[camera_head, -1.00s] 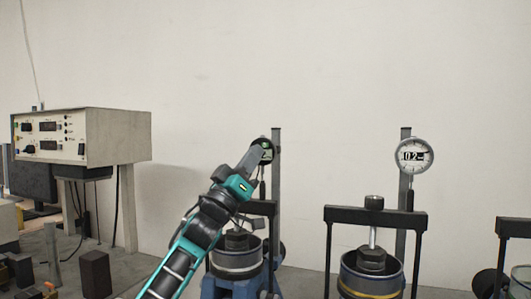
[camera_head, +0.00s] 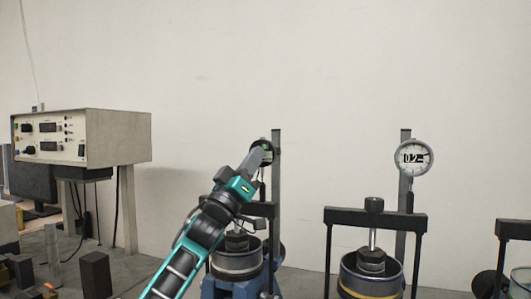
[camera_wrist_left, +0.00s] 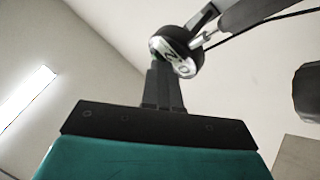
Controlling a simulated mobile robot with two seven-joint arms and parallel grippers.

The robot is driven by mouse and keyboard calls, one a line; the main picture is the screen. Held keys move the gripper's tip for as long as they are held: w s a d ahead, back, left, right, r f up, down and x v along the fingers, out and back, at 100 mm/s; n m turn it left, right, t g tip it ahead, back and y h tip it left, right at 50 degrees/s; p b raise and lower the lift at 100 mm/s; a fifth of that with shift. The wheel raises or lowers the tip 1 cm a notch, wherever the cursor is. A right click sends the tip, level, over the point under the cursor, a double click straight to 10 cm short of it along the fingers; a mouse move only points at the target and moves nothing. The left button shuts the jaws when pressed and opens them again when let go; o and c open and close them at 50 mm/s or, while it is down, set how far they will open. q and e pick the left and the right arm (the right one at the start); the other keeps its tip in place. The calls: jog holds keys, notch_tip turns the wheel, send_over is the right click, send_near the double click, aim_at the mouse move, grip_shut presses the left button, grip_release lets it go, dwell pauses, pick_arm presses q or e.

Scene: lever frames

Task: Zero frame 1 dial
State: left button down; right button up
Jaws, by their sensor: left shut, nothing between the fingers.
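The frame 1 dial (camera_head: 264,147) sits on the left frame's post, mostly hidden behind my left gripper (camera_head: 257,152). In the left wrist view the dial (camera_wrist_left: 178,53) shows a tilted white face with part of its digits visible. The shut fingers of my left gripper (camera_wrist_left: 162,88) point up at the dial's lower edge. Their tips are at or very close to the dial; I cannot tell whether they touch. Nothing shows between the fingers. My right gripper is not in view.
A second frame with a dial (camera_head: 413,157) reading about 0.2 stands to the right. Another frame (camera_head: 514,228) is cut off at the right edge. A control box (camera_head: 117,137) stands at the left, with dark blocks (camera_head: 95,274) below it. The wall behind is bare.

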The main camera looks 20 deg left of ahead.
pick_arm(q)
jog(key=shift+a+r+p, duration=0.35)
jog(key=shift+r, duration=0.15)
dwell(1.2)
jog(key=shift+d+f, duration=0.2)
jog(key=shift+f, duration=0.05)
dwell(0.3)
jog(key=s, duration=0.5)
jog(key=shift+s+d+f, duration=0.25)
jog(key=shift+s+d, duration=0.05)
jog(key=shift+s, duration=0.1)
